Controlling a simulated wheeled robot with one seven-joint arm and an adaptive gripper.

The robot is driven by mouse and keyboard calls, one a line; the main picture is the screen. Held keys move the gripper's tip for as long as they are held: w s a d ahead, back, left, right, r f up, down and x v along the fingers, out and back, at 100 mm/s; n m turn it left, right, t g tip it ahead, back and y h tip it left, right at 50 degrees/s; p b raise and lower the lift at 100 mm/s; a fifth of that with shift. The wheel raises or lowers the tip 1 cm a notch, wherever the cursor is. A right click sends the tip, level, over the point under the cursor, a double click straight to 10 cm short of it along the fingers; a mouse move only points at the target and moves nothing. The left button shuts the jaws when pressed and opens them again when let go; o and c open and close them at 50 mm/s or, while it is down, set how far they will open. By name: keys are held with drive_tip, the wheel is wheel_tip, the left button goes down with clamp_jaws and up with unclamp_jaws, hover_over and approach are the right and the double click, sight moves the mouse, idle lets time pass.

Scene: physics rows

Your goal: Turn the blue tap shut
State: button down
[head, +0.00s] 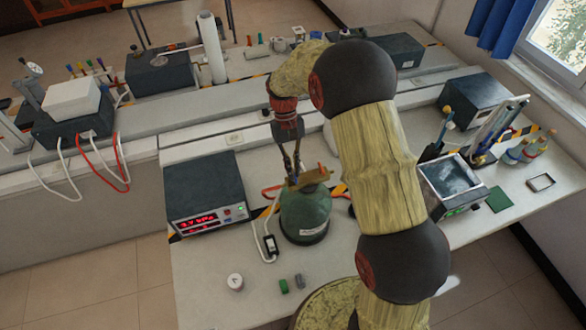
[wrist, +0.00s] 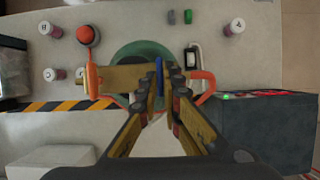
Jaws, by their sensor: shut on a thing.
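The blue tap (wrist: 159,76) shows in the wrist view as a thin upright blue strip, seen nearly edge-on, on a brass-coloured fitting (wrist: 118,78). The fitting sits on top of a rounded green tank (head: 305,217), which stands on the bench in the head view; the tank's green top (wrist: 142,50) also shows in the wrist view. My gripper (wrist: 160,88) is over the fitting with its two fingers on either side of the blue tap, shut on it. In the head view my gripper (head: 291,172) reaches down onto the tank's top, and the tap itself is too hidden to make out.
An orange hose (wrist: 92,80) and a red knob (wrist: 86,35) are beside the fitting. A dark box with red digits (head: 205,190) stands left of the tank. A screen device (head: 450,180) is at right.

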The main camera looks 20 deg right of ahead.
idle(0.3)
drive_tip(key=c, duration=2)
unclamp_jaws()
drive_tip(key=v, duration=1.2)
